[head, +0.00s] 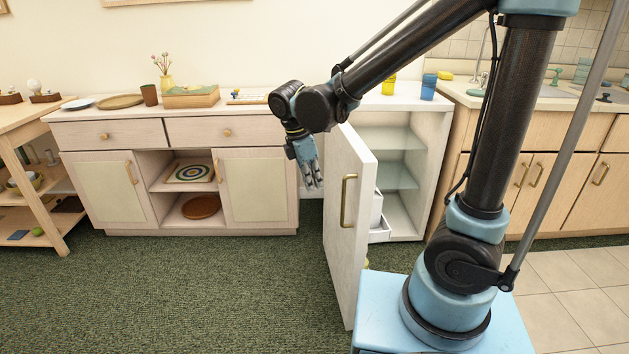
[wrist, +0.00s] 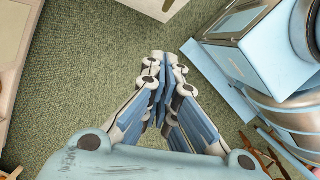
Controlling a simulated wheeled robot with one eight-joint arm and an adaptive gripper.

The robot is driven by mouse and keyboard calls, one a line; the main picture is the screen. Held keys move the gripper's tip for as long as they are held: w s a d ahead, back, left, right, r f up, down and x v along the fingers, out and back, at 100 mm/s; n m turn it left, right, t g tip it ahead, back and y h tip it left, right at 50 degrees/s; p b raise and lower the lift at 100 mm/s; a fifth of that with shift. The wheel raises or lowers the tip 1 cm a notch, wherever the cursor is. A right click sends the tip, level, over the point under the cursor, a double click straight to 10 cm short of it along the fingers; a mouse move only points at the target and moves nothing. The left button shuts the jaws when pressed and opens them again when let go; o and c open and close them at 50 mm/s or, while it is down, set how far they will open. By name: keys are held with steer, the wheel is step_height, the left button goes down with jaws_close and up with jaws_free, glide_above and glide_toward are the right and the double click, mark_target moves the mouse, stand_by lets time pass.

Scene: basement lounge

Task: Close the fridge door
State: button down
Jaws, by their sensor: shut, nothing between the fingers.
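The small white fridge (head: 436,150) stands open between the cabinets. Its door (head: 346,280) is swung out toward me, with a brass vertical handle (head: 348,200) on its face. Glass shelves and a white drawer show inside; my arm covers part of the right side. My gripper (head: 313,184) points down just left of the door's upper part, its fingers shut and empty. I cannot tell whether it touches the door. In the wrist view the shut fingers (wrist: 164,62) show over the green carpet, and a pale panel (wrist: 143,6) at the top edge may be the door.
A long sideboard (head: 110,190) stands left of the fridge, and kitchen cabinets (head: 555,190) stand to the right. A wooden shelf stand (head: 50,225) is at far left. Yellow and blue cups (head: 428,88) stand on the fridge top. The carpet (head: 200,290) left of the door is clear.

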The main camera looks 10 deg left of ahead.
steer(key=w+d+f, duration=0.3)
steer(key=d+f, duration=0.2)
steer(key=f, duration=0.2)
steer(key=shift+f, duration=0.2)
steer(key=shift+w, duration=0.1)
